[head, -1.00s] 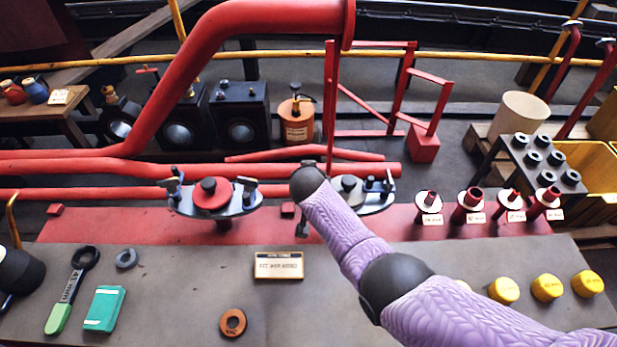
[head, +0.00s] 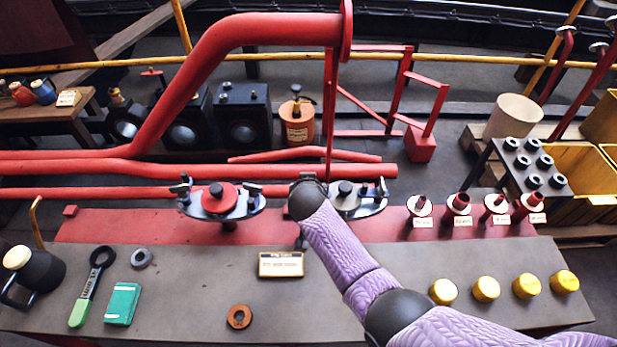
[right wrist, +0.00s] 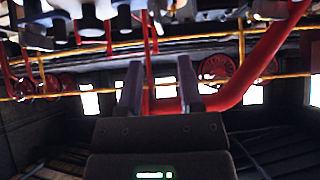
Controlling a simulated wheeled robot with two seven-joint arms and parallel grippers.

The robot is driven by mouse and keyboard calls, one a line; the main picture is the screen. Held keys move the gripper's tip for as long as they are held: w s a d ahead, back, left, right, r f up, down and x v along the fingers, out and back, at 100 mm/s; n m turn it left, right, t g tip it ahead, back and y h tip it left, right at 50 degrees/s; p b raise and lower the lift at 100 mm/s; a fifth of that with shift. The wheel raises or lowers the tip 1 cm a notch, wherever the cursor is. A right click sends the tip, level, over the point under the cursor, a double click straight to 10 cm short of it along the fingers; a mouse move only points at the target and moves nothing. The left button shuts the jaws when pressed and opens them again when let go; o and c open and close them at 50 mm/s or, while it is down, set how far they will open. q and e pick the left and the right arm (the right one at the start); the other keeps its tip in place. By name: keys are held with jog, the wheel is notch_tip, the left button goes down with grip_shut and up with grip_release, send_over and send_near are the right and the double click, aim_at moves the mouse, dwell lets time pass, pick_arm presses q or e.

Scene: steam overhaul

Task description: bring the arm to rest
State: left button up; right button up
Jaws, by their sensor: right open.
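My right arm (head: 340,250), in a purple knitted sleeve with dark joints, reaches from the lower right over the workbench (head: 200,300) in the head view. Its dark end stands in front of the right one of two round valve covers (head: 348,188), hiding part of it. In the right wrist view my right gripper (right wrist: 160,88) shows two dark fingers apart with nothing between them. In the head view the arm's end hides the fingers. The left red-topped cover (head: 219,197) stands clear of the arm. My left gripper is not in view.
A small sign (head: 281,265), brown ring (head: 239,317), green-handled wrench (head: 91,287), green box (head: 122,303) and black oil can (head: 38,275) are on the bench. Several yellow caps (head: 486,289) lie right of my arm. Red pipes (head: 110,168) run behind.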

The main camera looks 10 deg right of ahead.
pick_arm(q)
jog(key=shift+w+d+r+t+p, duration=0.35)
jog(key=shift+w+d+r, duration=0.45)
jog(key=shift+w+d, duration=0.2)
pick_arm(e)
jog(key=shift+v, duration=1.2)
